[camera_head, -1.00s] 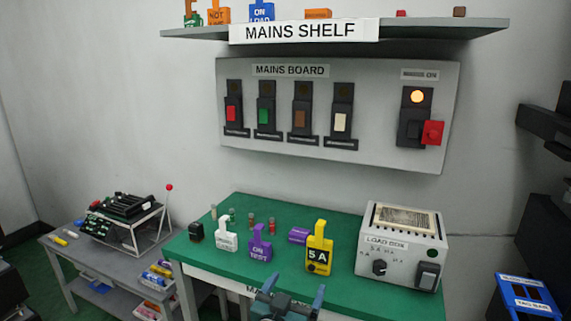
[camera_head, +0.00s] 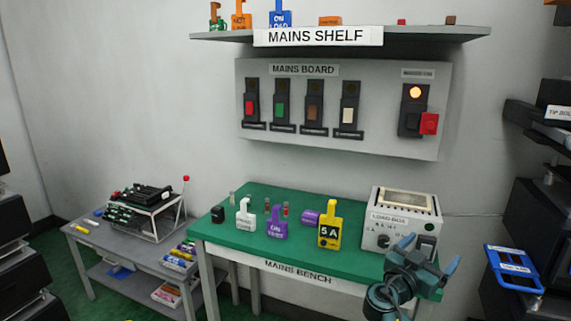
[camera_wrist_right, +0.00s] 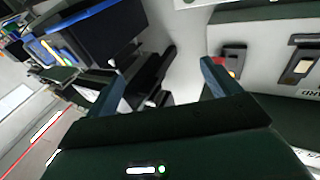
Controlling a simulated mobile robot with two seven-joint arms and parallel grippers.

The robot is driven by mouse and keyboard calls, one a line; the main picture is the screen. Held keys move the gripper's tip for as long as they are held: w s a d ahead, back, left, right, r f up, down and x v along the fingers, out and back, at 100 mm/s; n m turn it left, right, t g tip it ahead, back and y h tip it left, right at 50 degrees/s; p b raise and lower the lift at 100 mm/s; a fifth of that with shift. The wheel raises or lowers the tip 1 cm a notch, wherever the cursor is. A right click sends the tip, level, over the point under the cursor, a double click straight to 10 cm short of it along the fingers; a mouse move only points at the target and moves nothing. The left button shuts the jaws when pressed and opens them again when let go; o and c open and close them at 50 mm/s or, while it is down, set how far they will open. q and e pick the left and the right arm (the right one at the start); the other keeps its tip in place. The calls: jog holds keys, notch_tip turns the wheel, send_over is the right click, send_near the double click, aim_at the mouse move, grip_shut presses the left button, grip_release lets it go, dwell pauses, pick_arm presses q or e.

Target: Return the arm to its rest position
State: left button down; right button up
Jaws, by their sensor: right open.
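My right gripper (camera_head: 430,253) is open and empty. It is raised in front of the load box (camera_head: 383,240) at the right end of the mains bench (camera_head: 250,247), and covers the box's lower right part. In the right wrist view its two blue-grey fingers (camera_wrist_right: 161,69) stand wide apart with nothing between them. My left gripper is not in view.
The mains board (camera_head: 340,148) with several switches is on the wall under the mains shelf (camera_head: 430,34). Tags, one a yellow 5A tag (camera_head: 330,225), stand on the bench. A grey side table (camera_head: 115,242) is left; a blue tray (camera_head: 513,268) is right.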

jog(key=s+d+r+m+g+h, duration=0.2)
jog(key=d+r+m+g, duration=0.15)
jog(key=d, duration=0.55)
jog(key=s+d+r+m+g+h, duration=0.25)
jog(key=d+r, duration=0.25)
jog(key=d, duration=0.4)
jog(key=w+a+f+n+t+y, duration=0.4)
jog(key=w+f+n+t+y, duration=0.3)
jog(key=n, duration=0.4)
jog(key=w+a+n+t+y, duration=0.4)
jog(key=a+n+y, duration=0.5)
jog(key=a+y, duration=0.25)
jog(key=s+a+f+n+g+y, duration=0.1)
jog(key=s+a+f+g, duration=0.1)
jog(key=s+a+f, duration=0.6)
jog(key=s+a+f+g+y, duration=0.2)
jog(key=s+a+f, duration=0.3)
jog(key=s+f, duration=0.6)
jog(key=s+a+f+g, duration=0.1)
jog(key=s+a+f, duration=0.2)
jog(key=s, duration=0.6)
jog(key=s+a+f+m+g+y, duration=0.1)
jog(key=s+a+f, duration=0.2)
jog(key=s, duration=0.7)
jog(key=shift+s+a+g, duration=0.3)
jog(key=shift+a, duration=0.5)
